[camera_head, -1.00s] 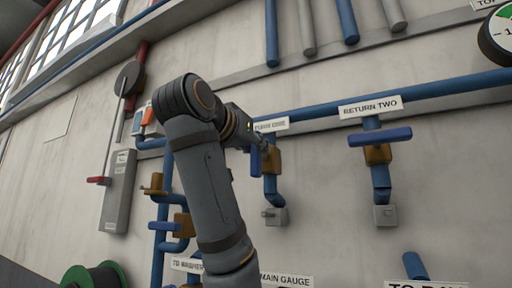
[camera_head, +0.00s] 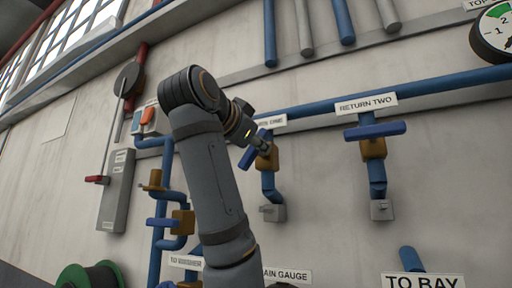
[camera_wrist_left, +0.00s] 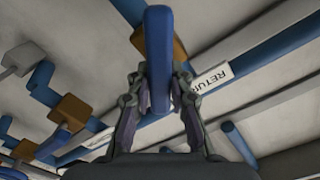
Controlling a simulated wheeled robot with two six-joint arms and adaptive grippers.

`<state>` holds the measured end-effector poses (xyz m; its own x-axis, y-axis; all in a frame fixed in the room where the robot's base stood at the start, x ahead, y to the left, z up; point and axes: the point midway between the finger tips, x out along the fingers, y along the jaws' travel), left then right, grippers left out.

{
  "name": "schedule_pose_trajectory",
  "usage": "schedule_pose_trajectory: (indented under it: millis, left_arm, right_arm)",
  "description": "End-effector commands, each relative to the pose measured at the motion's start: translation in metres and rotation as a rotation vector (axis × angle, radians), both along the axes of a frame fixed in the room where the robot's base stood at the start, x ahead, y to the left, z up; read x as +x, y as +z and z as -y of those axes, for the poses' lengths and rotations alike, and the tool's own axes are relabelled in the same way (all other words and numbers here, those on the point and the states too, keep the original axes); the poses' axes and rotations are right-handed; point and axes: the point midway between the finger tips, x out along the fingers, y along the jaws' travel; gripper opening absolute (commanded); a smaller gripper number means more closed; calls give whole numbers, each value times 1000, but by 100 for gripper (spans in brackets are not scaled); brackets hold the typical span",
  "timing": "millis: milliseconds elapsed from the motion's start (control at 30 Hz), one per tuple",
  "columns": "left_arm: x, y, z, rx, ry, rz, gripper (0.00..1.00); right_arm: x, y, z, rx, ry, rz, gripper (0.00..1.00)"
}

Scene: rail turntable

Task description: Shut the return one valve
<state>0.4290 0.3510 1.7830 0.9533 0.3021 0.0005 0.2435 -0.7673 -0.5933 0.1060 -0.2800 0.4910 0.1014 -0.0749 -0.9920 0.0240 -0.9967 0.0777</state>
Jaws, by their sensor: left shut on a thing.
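The return one valve has a brown-yellow body (camera_head: 268,158) on a blue pipe, below a partly covered label (camera_head: 272,122). Its blue lever handle (camera_head: 257,140) shows slanted beside my left gripper (camera_head: 262,147), which hides part of it. In the left wrist view the blue handle (camera_wrist_left: 158,50) stands between the two fingers of my left gripper (camera_wrist_left: 160,78), which is shut on it. The valve body (camera_wrist_left: 176,45) shows behind the handle. My right gripper is not in view.
The return two valve's blue handle (camera_head: 375,131) lies across its pipe to the right. Other blue-handled valves (camera_head: 163,222) are low left of my arm. A grey switch box (camera_head: 117,190) with a red lever hangs further left. A gauge (camera_head: 494,32) is at upper right.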

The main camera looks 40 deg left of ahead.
Motion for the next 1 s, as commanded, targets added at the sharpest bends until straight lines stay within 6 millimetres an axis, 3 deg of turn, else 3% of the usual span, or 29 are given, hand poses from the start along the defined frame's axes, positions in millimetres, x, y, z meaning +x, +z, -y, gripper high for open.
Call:
schedule_pose_trajectory:
  millis: [600, 1000]
  left_arm:
    - [2, -9, 5, 551, 0, -174, 0]
    - [2, -12, 6, 811, 0, -258, 0]
  right_arm:
    - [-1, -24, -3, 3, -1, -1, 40]
    - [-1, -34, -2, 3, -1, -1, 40]
